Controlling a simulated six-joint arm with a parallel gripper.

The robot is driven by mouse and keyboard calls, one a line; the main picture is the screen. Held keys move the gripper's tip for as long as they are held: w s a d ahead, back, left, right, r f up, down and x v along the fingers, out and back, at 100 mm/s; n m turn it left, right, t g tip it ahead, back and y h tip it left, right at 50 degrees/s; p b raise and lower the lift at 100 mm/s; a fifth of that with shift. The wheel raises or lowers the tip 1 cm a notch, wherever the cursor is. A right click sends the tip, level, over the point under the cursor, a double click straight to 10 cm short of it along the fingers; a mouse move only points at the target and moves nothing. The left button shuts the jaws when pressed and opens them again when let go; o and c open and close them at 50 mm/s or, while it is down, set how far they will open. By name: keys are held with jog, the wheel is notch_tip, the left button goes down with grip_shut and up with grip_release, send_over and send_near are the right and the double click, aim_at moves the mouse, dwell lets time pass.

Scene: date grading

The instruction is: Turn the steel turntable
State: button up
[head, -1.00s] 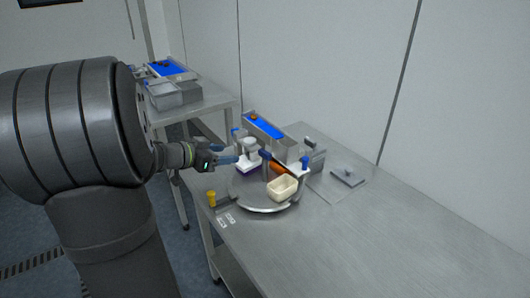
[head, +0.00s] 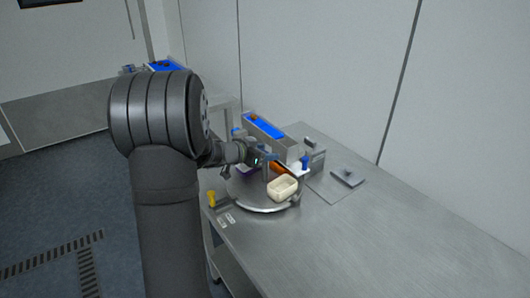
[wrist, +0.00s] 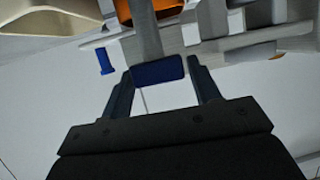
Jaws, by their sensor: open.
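The steel turntable (head: 240,194) is a round disc on the metal table in the head view. A cream bin (head: 284,188) stands on its front right part, and an orange item (head: 281,167) lies behind it. My gripper (head: 264,160) is over the turntable's back part, partly hidden by my arm. In the wrist view my gripper (wrist: 160,68) is open, with a grey post (wrist: 147,35) ending in a blue block (wrist: 158,70) between or just beyond its fingers. Contact cannot be told. The cream bin (wrist: 45,18) and the orange item (wrist: 152,8) show at the top.
A long grey channel with a blue bed (head: 263,127) stands behind the turntable. A blue peg (head: 304,164) is at its right, a yellow peg (head: 212,199) at the front left. A grey plate (head: 348,178) lies farther right. The table's right front is clear.

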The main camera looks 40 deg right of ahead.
jog(key=shift+d, duration=0.1)
jog(key=c, duration=1.1)
jog(key=shift+m+g, duration=0.7)
jog(key=shift+g, duration=0.1)
jog(key=o, duration=1.1)
jog(key=v, duration=1.7)
jog(key=shift+a, duration=0.25)
